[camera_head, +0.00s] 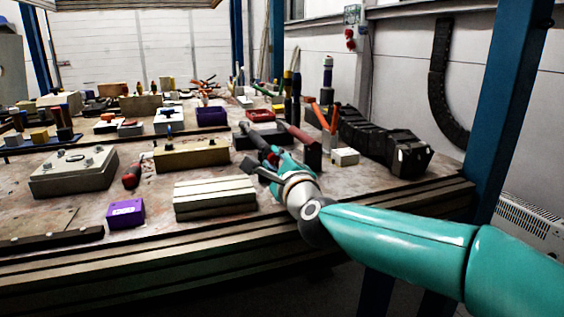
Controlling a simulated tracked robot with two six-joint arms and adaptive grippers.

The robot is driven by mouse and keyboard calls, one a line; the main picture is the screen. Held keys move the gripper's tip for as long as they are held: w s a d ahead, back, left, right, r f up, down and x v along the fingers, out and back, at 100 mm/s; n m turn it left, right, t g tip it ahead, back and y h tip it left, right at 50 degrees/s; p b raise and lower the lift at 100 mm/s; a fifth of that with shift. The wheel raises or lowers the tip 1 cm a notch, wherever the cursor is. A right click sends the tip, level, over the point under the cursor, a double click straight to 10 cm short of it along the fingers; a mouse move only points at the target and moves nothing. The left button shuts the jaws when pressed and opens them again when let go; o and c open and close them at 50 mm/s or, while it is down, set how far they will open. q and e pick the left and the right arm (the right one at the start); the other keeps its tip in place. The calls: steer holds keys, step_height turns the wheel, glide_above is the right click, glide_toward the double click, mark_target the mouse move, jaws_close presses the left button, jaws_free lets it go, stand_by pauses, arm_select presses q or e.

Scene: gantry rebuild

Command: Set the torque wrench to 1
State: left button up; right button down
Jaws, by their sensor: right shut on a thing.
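My right gripper (264,167) is low over the front right part of the workbench, its teal arm coming in from the right. It is shut on a slim dark tool with a red end (250,135), which looks like the torque wrench. The tool points away to the upper left from the fingers. The fingers and wrist hide its near part, and its scale is too small to read. My left gripper is out of view.
The workbench (90,215) is crowded. A stack of pale bars (215,197), a brass-coloured block (191,154) and a purple box (125,213) lie left of my gripper. A small white box (345,156) and a black cable chain (380,145) lie to its right. A blue post (508,110) stands at the right.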

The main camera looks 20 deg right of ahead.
steer(key=n, duration=0.6)
steer(key=shift+n+p, duration=0.4)
steer(key=n, duration=0.2)
steer(key=n+p, duration=0.1)
steer(key=n, duration=0.1)
steer(key=shift+f+n+y, duration=0.2)
steer(key=shift+n+y, duration=0.1)
steer(key=shift+f+n, duration=0.1)
steer(key=shift+n, duration=0.4)
steer(key=shift+a+f, duration=0.1)
steer(key=c, duration=1)
jaws_free()
steer(key=shift+o, duration=0.2)
steer(key=shift+r, duration=0.2)
